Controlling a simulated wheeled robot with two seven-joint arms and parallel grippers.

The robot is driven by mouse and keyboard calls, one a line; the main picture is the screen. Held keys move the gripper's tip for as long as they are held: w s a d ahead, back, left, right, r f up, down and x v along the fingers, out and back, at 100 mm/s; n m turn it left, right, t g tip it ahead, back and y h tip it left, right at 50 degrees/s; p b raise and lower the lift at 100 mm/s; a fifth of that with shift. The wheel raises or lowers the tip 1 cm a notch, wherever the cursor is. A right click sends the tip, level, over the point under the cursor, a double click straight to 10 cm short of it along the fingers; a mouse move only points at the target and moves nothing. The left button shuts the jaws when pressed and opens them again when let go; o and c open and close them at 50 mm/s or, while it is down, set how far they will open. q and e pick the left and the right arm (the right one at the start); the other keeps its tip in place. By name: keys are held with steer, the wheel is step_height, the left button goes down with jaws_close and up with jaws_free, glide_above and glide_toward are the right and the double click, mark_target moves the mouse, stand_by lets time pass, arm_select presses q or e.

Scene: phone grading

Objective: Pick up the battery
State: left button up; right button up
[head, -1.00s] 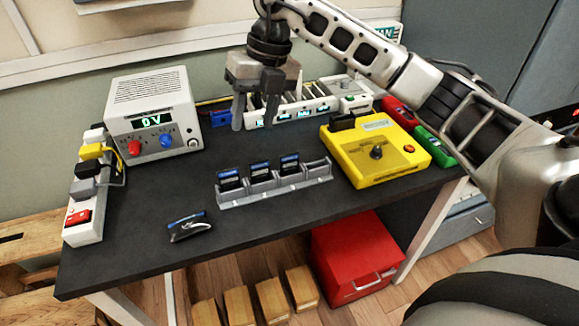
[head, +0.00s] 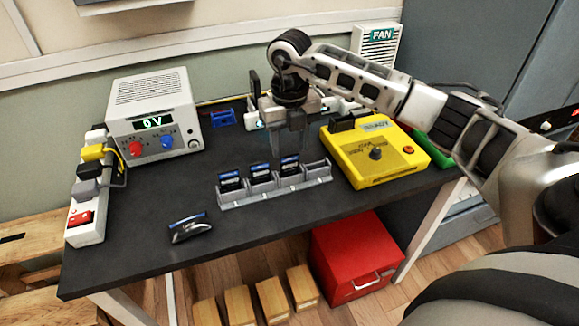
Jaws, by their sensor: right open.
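Three black, blue-topped blocks that look like batteries stand in a grey slotted rack (head: 275,196) on the dark table: the left one (head: 230,182), the middle one (head: 261,176) and the right one (head: 289,168). The rack's rightmost slot is empty. My right gripper (head: 287,148) is open and points down, just behind the rack near the right block. Its fingertips are partly hidden by the rack and block, and I cannot tell whether they touch anything. My left gripper is not in view.
A yellow tester (head: 388,168) stands right of the rack. A white power supply (head: 153,112) and a power strip (head: 85,222) are at left. A small black and silver object (head: 190,228) lies front left. The table's front is mostly clear.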

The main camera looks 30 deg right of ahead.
mark_target(289, 157)
step_height(289, 157, down, 4)
steer(key=shift+s+a+f+p, duration=0.1)
steer(key=shift+f+p, duration=0.15)
steer(key=shift+p, duration=0.1)
steer(key=c, duration=0.6)
steer(key=shift+r, duration=0.1)
